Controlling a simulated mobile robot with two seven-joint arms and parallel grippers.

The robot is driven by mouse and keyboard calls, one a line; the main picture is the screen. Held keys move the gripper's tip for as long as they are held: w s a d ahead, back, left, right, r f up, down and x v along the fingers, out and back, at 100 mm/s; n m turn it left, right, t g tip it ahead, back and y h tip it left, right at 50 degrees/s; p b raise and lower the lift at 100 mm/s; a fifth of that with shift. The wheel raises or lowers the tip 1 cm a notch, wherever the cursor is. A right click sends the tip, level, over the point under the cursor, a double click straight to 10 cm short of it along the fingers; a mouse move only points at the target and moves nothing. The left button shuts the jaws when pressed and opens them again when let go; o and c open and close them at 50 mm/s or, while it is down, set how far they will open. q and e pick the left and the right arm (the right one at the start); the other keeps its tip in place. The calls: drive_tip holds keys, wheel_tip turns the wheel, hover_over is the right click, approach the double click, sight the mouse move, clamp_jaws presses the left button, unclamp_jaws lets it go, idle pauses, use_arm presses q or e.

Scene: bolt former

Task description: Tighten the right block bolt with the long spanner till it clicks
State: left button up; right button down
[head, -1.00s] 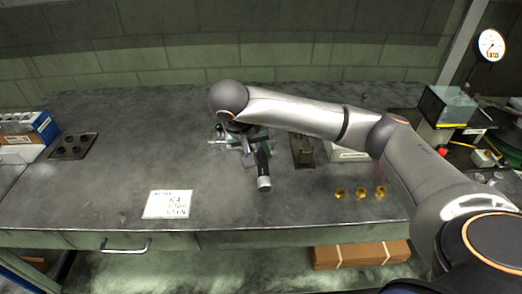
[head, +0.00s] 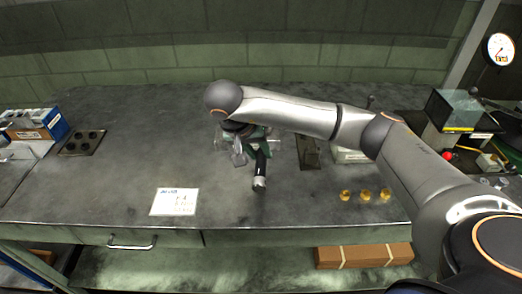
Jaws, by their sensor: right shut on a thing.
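My right arm reaches in from the right, and my right gripper (head: 238,153) is over the middle of the bench, pointing down. It is shut on the long spanner (head: 260,172), whose dark handle with a pale end points toward the bench's front edge. A green block (head: 256,132) shows only in part behind the wrist and gripper. The right block bolt and the spanner's head are hidden, so I cannot tell how they meet. My left gripper is out of view.
A white card (head: 174,201) lies at the front of the bench (head: 110,180). Several brass pieces (head: 365,195) stand front right. A dark plate with holes (head: 82,143) is at the left. A round dial (head: 500,48) is at the upper right.

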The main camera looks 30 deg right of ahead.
drive_tip(key=shift+w+a+r+m, duration=0.1)
drive_tip(key=shift+w+a+m, duration=0.25)
drive_tip(key=shift+w, duration=0.1)
idle(0.4)
drive_tip(key=shift+w+a+m+g+p, duration=0.3)
drive_tip(key=shift+w+a+m+p, duration=0.05)
drive_tip(key=shift+w+a+m, duration=0.1)
idle(0.4)
drive_tip(key=shift+w+a+m+g, duration=0.3)
drive_tip(key=shift+w+a+m, duration=0.05)
drive_tip(key=shift+w+m, duration=0.15)
drive_tip(key=shift+w+a, duration=0.1)
drive_tip(key=shift+w+a+m, duration=0.3)
drive_tip(key=shift+w+m, duration=0.15)
drive_tip(key=shift+m, duration=0.05)
